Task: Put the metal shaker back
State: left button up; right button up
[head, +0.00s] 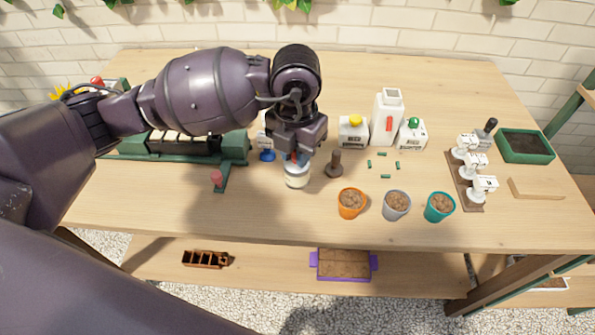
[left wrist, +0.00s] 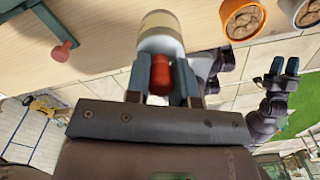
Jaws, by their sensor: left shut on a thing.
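A pale grey-white cylinder with a tan band, which looks like the metal shaker (head: 297,178), is below my left gripper (head: 294,155) in the head view. It also shows at the top of the left wrist view (left wrist: 162,40). The left gripper's fingers are shut on its red knob (left wrist: 160,75), one on each side. The shaker is upright at the table's middle; I cannot tell whether its base touches the wood. My right gripper (left wrist: 283,68) shows only in the left wrist view, with its two fingers apart and nothing between them.
A dark tamper-like tool (head: 335,165) stands close right of the shaker. A small blue stand with a sign (head: 267,155) is just behind left. Orange (head: 351,205), grey (head: 397,206) and teal (head: 439,208) pots stand at front right. A green rack (head: 235,148) is left.

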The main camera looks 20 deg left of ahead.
aim_at(297, 173)
pick_arm(q)
jog(key=shift+f, duration=0.4)
notch_tip(297, 173, down, 5)
jog(key=shift+f+b, duration=0.2)
jog(key=shift+b, duration=0.35)
jog(key=shift+f, duration=0.15)
jog(key=o, duration=0.8)
